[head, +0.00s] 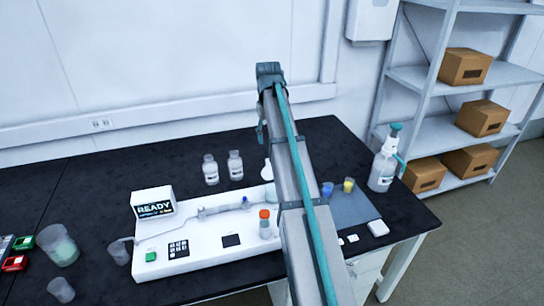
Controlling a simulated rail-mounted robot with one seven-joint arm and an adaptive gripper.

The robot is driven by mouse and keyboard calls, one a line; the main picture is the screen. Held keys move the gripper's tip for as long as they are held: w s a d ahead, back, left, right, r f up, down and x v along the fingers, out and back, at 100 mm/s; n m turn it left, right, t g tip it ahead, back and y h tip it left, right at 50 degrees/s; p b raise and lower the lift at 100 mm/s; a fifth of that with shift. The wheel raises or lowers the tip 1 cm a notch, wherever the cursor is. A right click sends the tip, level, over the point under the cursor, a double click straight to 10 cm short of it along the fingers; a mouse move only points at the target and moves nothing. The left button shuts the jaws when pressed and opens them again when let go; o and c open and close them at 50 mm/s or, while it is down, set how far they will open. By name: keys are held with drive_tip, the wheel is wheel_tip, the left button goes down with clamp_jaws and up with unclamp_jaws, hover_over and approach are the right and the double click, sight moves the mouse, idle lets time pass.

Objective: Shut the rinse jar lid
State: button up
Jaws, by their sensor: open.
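A small jar with pale greenish contents (271,196) stands at the right end of the white instrument, partly hidden by my arm. It may be the rinse jar. A white rounded piece (266,171) stands up behind its rim and looks like a raised lid, but the arm's edge cuts it off and I cannot tell for certain. My arm runs up the middle of the head view, over the bench, to a dark joint at the top.
The white instrument (190,262) shows READY on its screen (154,209). An orange-capped vial (265,222) stands on it. Two clear bottles (210,170) (235,165) stand behind. A blue cup (327,189), yellow cup (348,185) and wash bottle (383,170) are right. Beakers (58,246) stand left.

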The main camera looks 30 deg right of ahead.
sight(268, 168)
wheel_tip(268, 168, down, 10)
drive_tip(key=shift+a+r+p, duration=0.1)
drive_tip(key=shift+p, duration=0.85)
clamp_jaws()
